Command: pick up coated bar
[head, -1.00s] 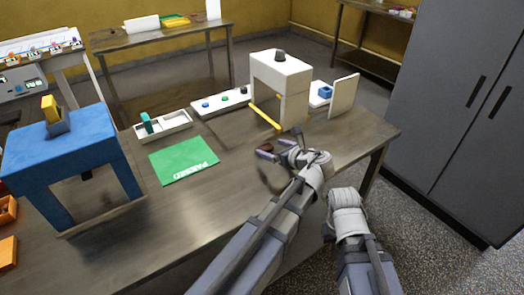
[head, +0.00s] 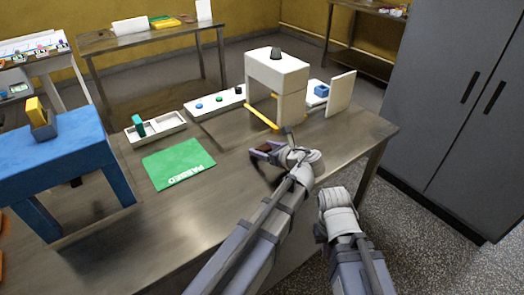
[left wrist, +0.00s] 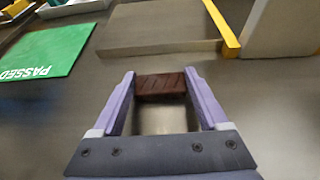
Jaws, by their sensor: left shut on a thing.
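The coated bar (left wrist: 161,84) is a dark brown block with a ridged top. In the left wrist view it sits crosswise between the fingertips of my left gripper (left wrist: 160,90), which is shut on it. In the head view my left gripper (head: 266,151) is low over the steel table, right of the green mat, and the bar is mostly hidden there. I cannot tell whether the bar touches the table. My right arm's wrist (head: 339,203) is at the table's front right edge; its fingers cannot be made out.
A green mat marked PASSED (head: 178,163) lies left of the gripper. Behind it are a white divided tray (head: 157,129) and a white machine (head: 277,75) with a yellow bar (head: 260,117) at its foot. A blue stand (head: 50,150) is at left. Bare steel tabletop (head: 150,225) lies in front.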

